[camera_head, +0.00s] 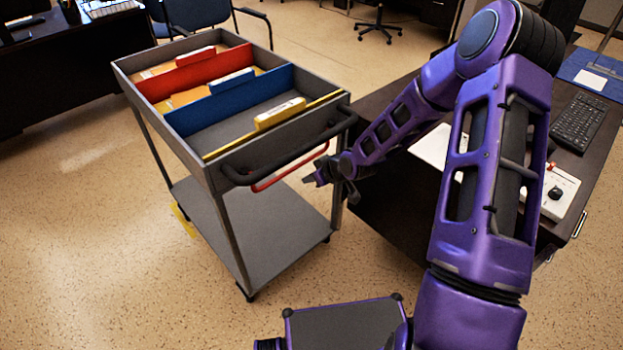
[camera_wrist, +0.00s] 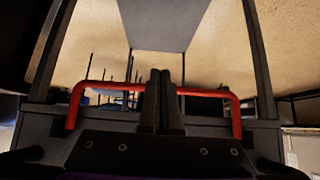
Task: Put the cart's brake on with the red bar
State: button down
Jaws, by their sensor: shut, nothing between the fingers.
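The grey cart (camera_head: 240,170) stands left of my arm, with a black push handle (camera_head: 290,160) at its near end. The red bar (camera_head: 290,170) hangs just below that handle. In the wrist view the red bar (camera_wrist: 110,86) spans the picture as a wide U shape. My gripper (camera_head: 311,180) is beside the bar's right part. In the wrist view my gripper (camera_wrist: 163,73) has its two fingers together, empty, crossing in front of the bar's middle. I cannot tell whether they touch it.
The cart's top tray holds red and blue dividers (camera_head: 235,98) and yellow folders. A dark desk (camera_head: 395,220) with a keyboard (camera_head: 580,122) stands right of the cart, close to my arm. A blue chair (camera_head: 200,12) is behind. Floor at the left is clear.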

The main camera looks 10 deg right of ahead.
jog(key=s+d+r+p, duration=0.1)
jog(key=s+d+r, duration=0.1)
jog(key=s+d, duration=0.3)
jog(key=s, duration=0.3)
jog(key=shift+s+d+p, duration=0.3)
jog(key=shift+d, duration=0.1)
